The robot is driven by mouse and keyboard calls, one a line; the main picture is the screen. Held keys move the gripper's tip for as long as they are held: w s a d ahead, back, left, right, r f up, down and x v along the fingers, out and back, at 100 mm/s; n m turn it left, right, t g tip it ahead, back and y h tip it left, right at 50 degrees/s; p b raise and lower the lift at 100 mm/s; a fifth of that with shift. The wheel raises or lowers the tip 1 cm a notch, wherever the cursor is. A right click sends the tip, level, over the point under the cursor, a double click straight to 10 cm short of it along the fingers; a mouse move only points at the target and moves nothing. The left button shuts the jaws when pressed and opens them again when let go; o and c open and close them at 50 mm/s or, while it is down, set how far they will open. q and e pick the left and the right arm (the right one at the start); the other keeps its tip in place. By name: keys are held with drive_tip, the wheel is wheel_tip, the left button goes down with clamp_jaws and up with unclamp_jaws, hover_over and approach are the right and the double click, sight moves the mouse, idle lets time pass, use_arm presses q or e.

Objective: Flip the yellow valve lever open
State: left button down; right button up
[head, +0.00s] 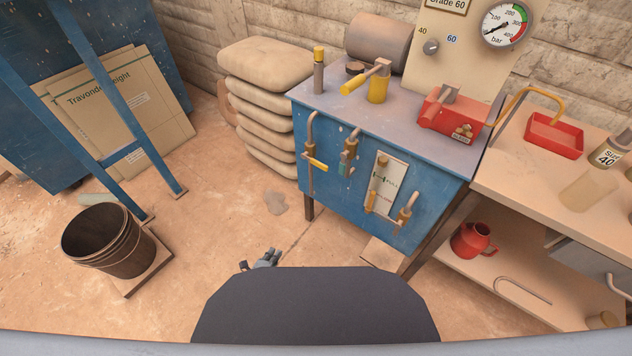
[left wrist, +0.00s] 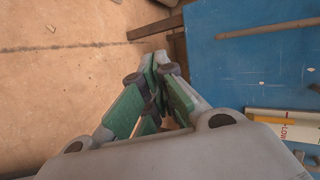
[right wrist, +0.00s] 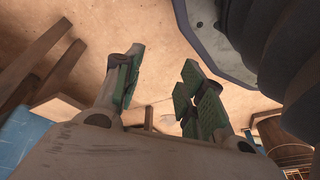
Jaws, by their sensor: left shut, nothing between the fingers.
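A yellow lever (head: 317,164) sits on the left pipe valve on the front of the blue press cabinet (head: 330,205), sticking out to the right. A second, duller yellow lever (head: 370,201) hangs near the white sight plate (head: 388,182) on the same front. My left gripper (head: 267,258) is low in front of the cabinet, apart from the levers. The left wrist view shows its green-padded fingers (left wrist: 158,92) together and empty, with the blue panel (left wrist: 255,60) to the right. My right gripper (right wrist: 160,90) has its fingers apart, with nothing between them; the head view does not show it.
A dark bucket (head: 108,240) stands at left, and stacked sacks (head: 265,100) stand beside the cabinet. A bench (head: 520,185) with a red tray (head: 553,136) is at right. Floor left of my gripper is clear.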

use_arm(q)
drive_tip(key=w+d+r+m+t+h+b, duration=0.2)
drive_tip(key=w+d+r+m+h+b, duration=0.2)
drive_tip(key=r+m+b, duration=0.4)
drive_tip(key=w+d+r+m+t+h+b, duration=0.2)
drive_tip(key=w+d+r+m+h+b, duration=0.3)
drive_tip(key=m, duration=0.8)
drive_tip(key=shift+w+d+r+m+t+b, duration=0.35)
drive_tip(key=shift+w+d+r+b, duration=0.45)
drive_tip(key=shift+r+b, duration=1.2)
use_arm(e)
drive_tip(key=w+a+r+t+y, duration=0.1)
drive_tip(key=w+a+r, duration=0.1)
drive_tip(key=r, duration=0.3)
drive_tip(key=w+a+r+t+p, duration=0.1)
drive_tip(key=w+a+r, duration=0.1)
drive_tip(key=w+r, duration=0.2)
drive_tip(key=shift+a+r+y, duration=0.35)
drive_tip(key=shift+r+y, duration=0.05)
drive_tip(key=shift+r, duration=0.35)
use_arm(q)
drive_tip(key=shift+r, duration=0.5)
use_arm(e)
drive_tip(key=shift+w, duration=0.1)
use_arm(q)
drive_tip(key=shift+w, duration=0.2)
